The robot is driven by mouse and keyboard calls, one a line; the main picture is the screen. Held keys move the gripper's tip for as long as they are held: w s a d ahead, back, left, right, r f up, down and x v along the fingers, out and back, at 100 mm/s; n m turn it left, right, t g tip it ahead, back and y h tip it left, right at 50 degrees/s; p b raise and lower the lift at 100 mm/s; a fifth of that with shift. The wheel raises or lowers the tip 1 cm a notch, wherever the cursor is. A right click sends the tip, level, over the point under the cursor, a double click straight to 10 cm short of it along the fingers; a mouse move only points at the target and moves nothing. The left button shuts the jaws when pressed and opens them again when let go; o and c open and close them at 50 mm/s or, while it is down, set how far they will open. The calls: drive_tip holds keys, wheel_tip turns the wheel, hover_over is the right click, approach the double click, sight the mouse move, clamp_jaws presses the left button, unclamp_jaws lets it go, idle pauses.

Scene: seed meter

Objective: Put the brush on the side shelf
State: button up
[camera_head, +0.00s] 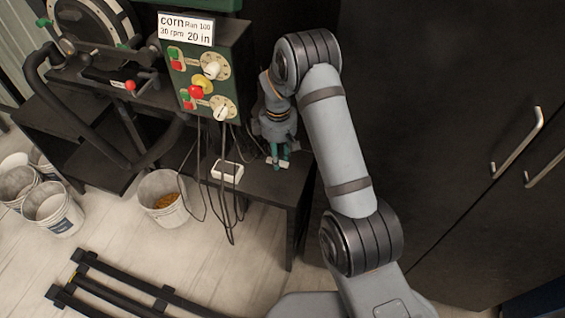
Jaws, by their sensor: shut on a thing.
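My gripper (278,160) points down over the right end of the black table, beside the green control box. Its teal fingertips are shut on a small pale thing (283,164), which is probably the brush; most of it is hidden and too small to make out. It is close to the table top, and I cannot tell whether it touches it. The black surface (262,192) under the gripper may be the side shelf, but I cannot tell for sure.
The green control box (227,75) with knobs and hanging cables stands just left of my gripper. A white power strip (227,172) lies nearby. A bucket with grain (162,198) and several white buckets stand on the floor. A dark cabinet (450,130) fills the right.

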sight(279, 174)
drive_tip(key=shift+f, duration=2.55)
drive_tip(key=shift+f, duration=0.1)
drive_tip(key=shift+f, duration=0.15)
drive_tip(key=o, duration=0.9)
wheel_tip(279, 174, up, 13)
drive_tip(key=shift+f, duration=0.2)
